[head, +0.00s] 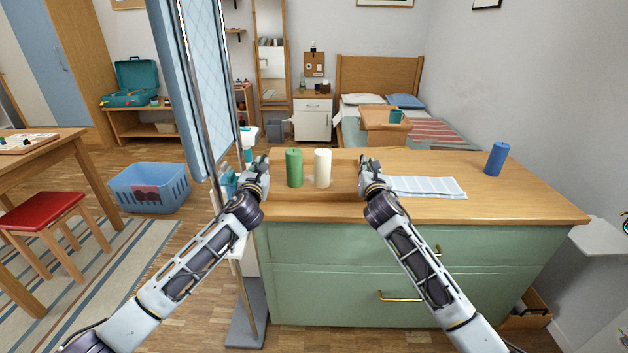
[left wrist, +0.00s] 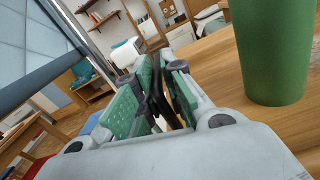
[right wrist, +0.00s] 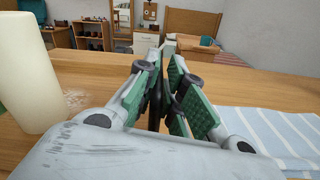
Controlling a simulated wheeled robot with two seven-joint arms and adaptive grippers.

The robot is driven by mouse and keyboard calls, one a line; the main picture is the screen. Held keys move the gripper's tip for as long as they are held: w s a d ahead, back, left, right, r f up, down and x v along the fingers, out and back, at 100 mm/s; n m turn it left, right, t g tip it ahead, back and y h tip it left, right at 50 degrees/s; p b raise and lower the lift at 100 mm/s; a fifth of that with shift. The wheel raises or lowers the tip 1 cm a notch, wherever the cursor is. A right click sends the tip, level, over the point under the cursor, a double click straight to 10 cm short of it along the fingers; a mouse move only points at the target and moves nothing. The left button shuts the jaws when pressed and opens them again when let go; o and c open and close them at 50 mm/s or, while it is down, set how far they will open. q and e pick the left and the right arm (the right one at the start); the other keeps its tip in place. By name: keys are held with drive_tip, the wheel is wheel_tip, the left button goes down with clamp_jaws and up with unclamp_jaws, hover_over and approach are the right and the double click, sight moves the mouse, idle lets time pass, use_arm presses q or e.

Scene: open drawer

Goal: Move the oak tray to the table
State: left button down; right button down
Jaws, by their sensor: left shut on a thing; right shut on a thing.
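The oak tray (head: 312,194) is a low wooden tray on the green dresser, hard to tell from the oak top. A green candle (head: 294,168) and a cream candle (head: 322,168) stand upright at it, between my grippers. My left gripper (head: 262,161) is shut at the tray's left end, and my right gripper (head: 364,160) is shut at its right end. The wrist views show the fingers close together around something dark and narrow; the grip itself is partly hidden. I cannot tell whether the tray is clear of the top. A wooden table (head: 42,146) stands at far left.
A striped cloth (head: 428,187) and a blue candle (head: 497,159) lie and stand on the dresser (head: 340,245) to the right. A blue folding screen (head: 190,90) stands close beside my left arm. A red stool (head: 42,212) and blue basket (head: 150,188) are at left.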

use_arm(q)
drive_tip(key=shift+r, duration=0.1)
use_arm(e)
drive_tip(key=shift+r, duration=0.15)
use_arm(q)
drive_tip(key=shift+r, duration=0.15)
use_arm(e)
drive_tip(key=shift+r, duration=0.2)
